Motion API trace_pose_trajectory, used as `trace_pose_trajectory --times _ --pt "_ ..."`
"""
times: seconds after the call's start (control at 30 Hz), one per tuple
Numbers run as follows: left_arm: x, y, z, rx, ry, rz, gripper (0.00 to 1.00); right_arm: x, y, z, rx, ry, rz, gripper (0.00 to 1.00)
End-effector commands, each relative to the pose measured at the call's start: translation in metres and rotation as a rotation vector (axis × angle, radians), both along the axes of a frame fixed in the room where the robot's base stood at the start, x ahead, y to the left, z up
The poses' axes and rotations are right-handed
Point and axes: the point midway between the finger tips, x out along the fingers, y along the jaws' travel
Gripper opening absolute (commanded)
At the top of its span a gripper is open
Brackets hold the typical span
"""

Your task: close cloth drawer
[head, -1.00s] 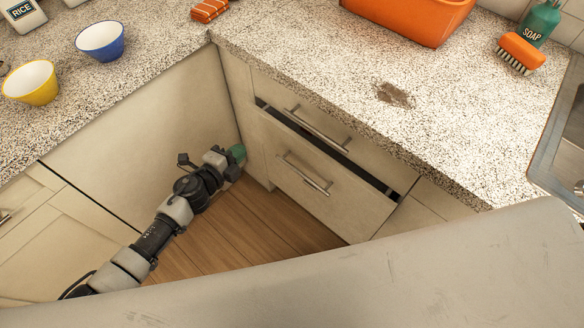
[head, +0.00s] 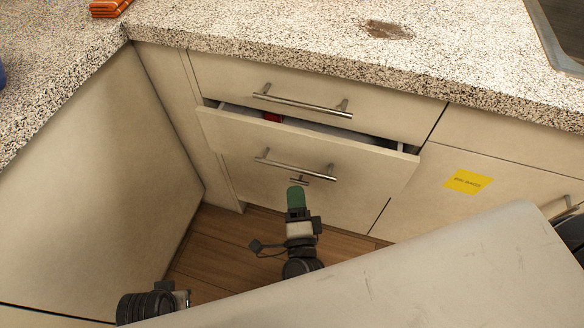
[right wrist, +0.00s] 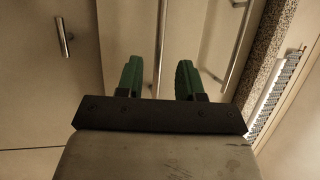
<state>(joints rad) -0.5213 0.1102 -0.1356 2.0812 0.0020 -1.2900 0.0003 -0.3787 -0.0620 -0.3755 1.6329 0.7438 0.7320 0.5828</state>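The cloth drawer (head: 290,150) is the cream drawer below the top one. It stands partly open, with a dark gap along its top and something red and something pale inside. Its bar handle (head: 294,165) also shows in the right wrist view (right wrist: 160,45). My right gripper (head: 296,197), with green fingers, is just below and in front of that handle. In the right wrist view my right gripper (right wrist: 159,82) has its two fingers apart with nothing held between them. I cannot tell whether they touch the drawer front.
The top drawer (head: 315,85) above is shut, under a speckled worktop (head: 270,35). A cabinet front with a yellow label (head: 468,182) is to the right. A plain panel (head: 95,180) forms the corner at left. Wooden floor (head: 215,250) shows below.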

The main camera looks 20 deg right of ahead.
Motion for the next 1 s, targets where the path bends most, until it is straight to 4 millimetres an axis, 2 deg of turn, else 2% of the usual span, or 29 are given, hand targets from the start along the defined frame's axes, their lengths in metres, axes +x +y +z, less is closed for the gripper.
trace_pose_trajectory --times 0.03,0.2,0.4,0.8,1.0 --pt "0.000 0.000 0.001 0.001 -0.001 -0.001 0.00 0.011 -0.001 0.003 0.000 -0.004 0.000 0.37" --pt "0.001 0.000 0.003 0.002 -0.005 -0.002 0.00 0.042 -0.007 0.008 -0.002 -0.002 0.001 0.37" --pt "0.001 0.000 0.006 0.001 -0.008 -0.002 0.00 0.066 -0.012 0.012 -0.001 0.001 0.003 0.37" --pt "0.001 0.000 0.006 0.001 -0.007 -0.002 0.00 0.073 -0.014 0.013 -0.003 0.002 0.002 0.37" --pt "0.001 0.000 0.006 0.001 -0.006 -0.002 0.00 0.073 -0.014 0.013 -0.003 0.002 0.002 0.06"
